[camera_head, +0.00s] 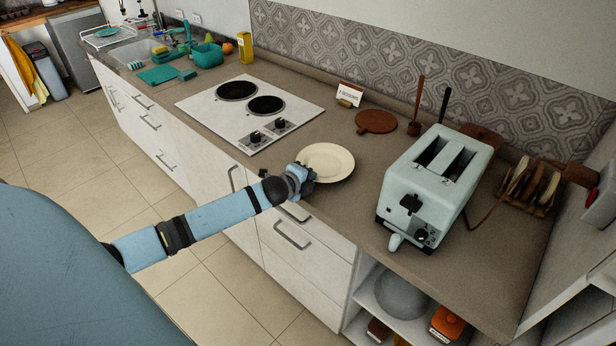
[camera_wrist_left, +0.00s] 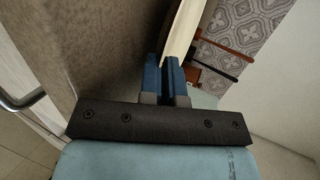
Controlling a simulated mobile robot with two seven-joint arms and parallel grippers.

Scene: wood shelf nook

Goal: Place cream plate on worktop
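The cream plate (camera_head: 328,161) is round and lies roughly level over the worktop (camera_head: 332,203), between the hob and the toaster. My left gripper (camera_head: 304,178) is at the plate's near-left rim. In the left wrist view, the two blue fingers (camera_wrist_left: 164,78) are close together with the rim of the plate (camera_wrist_left: 184,34) between them. The plate shows nearly edge-on there, alongside the brown worktop surface (camera_wrist_left: 105,45). I cannot tell whether its underside touches the worktop. My right gripper is not in view.
A pale toaster (camera_head: 432,187) stands right of the plate. A black-ringed hob (camera_head: 250,108) is to the left. A round brown board (camera_head: 376,121) and a small sign (camera_head: 349,95) are behind. A wooden rack (camera_head: 530,188) is far right. Worktop in front of the toaster is bare.

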